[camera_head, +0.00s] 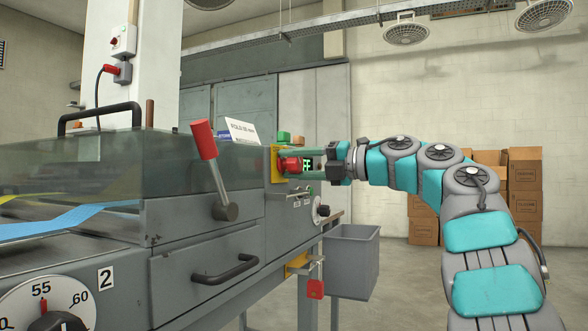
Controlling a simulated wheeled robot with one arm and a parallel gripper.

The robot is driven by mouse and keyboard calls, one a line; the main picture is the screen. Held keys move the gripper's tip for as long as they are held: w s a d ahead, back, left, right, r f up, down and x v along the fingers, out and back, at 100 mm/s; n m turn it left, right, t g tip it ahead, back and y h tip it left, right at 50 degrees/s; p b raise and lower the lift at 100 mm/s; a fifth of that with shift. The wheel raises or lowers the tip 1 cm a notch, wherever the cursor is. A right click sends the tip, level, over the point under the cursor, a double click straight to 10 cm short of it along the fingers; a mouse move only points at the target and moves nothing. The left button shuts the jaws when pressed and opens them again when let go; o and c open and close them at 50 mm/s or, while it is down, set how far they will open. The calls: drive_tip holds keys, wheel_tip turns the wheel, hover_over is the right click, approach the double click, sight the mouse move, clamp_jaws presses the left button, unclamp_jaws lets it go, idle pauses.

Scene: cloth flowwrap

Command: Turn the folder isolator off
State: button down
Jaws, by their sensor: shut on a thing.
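A red rotary handle (291,165) sits on a yellow plate (275,164) at the right end of the grey machine; I take it as the folder isolator. My gripper (298,165) reaches in from the right at the handle and is shut on it. The fingers and the handle's far side partly hide how it is turned, so I cannot tell its position. A second red piece (315,289) hangs from a yellow bracket (298,263) lower on the machine.
A red-knobbed lever (207,145) stands up from the machine's front. A grey bin (351,262) stands on the floor below my arm. Cardboard boxes (525,190) are stacked by the back wall. A numbered dial (50,308) is at the lower left.

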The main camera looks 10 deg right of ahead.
drive_tip(key=shift+f+n, duration=0.15)
drive_tip(key=shift+n, duration=0.25)
drive_tip(key=shift+c, duration=1.8)
unclamp_jaws()
drive_tip(key=v, duration=0.7)
drive_tip(key=shift+s+d, duration=0.2)
drive_tip(key=shift+d, duration=0.1)
